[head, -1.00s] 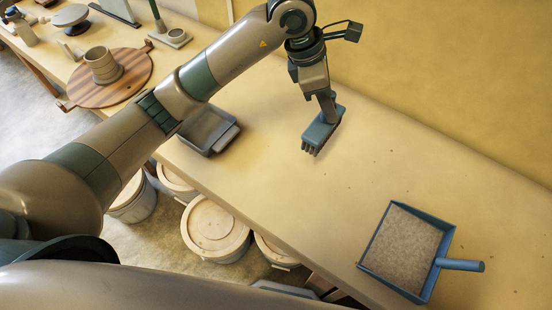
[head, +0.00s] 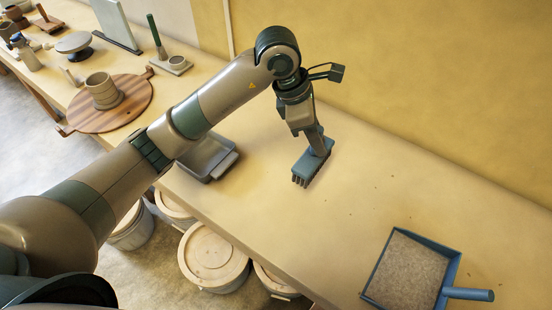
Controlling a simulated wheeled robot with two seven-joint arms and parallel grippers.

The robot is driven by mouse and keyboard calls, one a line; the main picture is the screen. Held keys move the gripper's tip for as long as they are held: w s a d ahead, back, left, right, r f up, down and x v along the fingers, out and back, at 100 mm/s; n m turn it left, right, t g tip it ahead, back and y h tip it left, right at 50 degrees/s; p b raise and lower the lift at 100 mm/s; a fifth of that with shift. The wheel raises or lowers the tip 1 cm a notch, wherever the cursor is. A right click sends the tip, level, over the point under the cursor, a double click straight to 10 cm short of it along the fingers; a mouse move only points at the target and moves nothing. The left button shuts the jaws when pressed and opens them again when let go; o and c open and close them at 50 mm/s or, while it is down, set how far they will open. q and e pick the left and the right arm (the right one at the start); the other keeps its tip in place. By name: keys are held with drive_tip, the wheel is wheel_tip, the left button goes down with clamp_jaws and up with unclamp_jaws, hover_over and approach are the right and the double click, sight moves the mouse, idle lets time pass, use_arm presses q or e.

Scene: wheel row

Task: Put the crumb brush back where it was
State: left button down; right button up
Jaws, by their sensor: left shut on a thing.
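The blue crumb brush (head: 310,166) with dark bristles is in the head view, just right of centre, bristles down, over the bench top. I cannot tell whether the bristles touch the bench. My left gripper (head: 317,141) is above it and shut on it; the fingertips are partly hidden by the brush and the gripper body. A blue dustpan (head: 452,278) with a grey-brown speckled inside lies at the lower right, its handle pointing right. My right gripper is not in view.
The bench (head: 400,185) is clear between brush and dustpan, apart from small crumbs. A grey tray (head: 216,172) sits at the front edge, partly behind my arm. A round wooden board (head: 130,112) with a clay pot (head: 102,92) is at left. Lidded buckets (head: 212,254) stand below. A yellow wall (head: 420,70) backs the bench.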

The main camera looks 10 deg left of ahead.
use_arm(q)
drive_tip(key=a+f+p, duration=0.3)
drive_tip(key=a+f, duration=0.2)
drive_tip(key=a, duration=0.4)
drive_tip(key=shift+w+a+f, duration=0.35)
drive_tip(key=shift+f+p, duration=0.1)
drive_tip(key=shift+p, duration=0.25)
wheel_tip(320, 180, down, 4)
drive_tip(key=shift+r+p, duration=0.1)
drive_tip(key=shift+p, duration=0.8)
